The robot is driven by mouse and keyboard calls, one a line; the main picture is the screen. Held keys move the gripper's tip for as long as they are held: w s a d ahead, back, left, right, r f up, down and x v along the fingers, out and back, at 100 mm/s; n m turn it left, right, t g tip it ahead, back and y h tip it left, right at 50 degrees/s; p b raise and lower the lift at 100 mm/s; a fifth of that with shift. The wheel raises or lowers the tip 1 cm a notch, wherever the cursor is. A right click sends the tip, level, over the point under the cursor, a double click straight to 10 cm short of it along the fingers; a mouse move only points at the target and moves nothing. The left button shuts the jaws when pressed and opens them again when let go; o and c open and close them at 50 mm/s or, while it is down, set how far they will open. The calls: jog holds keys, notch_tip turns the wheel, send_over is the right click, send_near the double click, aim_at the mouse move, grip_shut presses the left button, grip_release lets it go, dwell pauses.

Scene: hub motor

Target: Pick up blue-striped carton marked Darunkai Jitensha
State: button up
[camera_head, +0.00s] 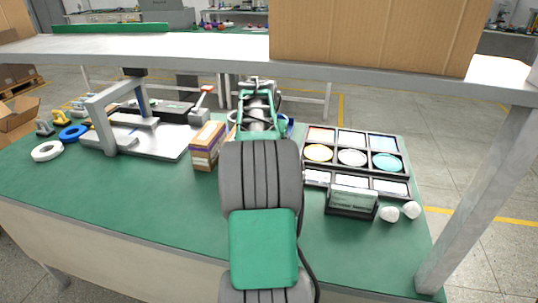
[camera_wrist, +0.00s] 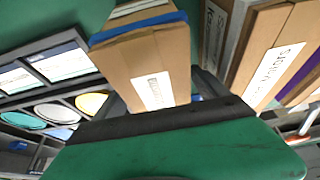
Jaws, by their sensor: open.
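A brown carton (camera_wrist: 150,62) with a blue stripe and a white label is in the middle of the wrist view. The label's lettering is too small to read. My gripper (camera_wrist: 158,92) is open, with a dark finger on either side of this carton. I cannot tell whether either finger touches it. In the head view my arm hides most of this carton. Only a small blue patch (camera_head: 286,122) shows just right of my gripper (camera_head: 258,108), and it may be part of the carton.
A purple-striped carton (camera_wrist: 262,60) stands close to the right in the wrist view, and left of my arm in the head view (camera_head: 206,147). A compartment tray (camera_head: 345,158) and a small display box (camera_head: 351,202) lie right. A press-like fixture (camera_head: 108,122) stands left. A shelf (camera_head: 190,47) crosses above.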

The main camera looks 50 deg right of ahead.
jog(key=shift+r, duration=0.1)
grip_shut()
dwell(0.8)
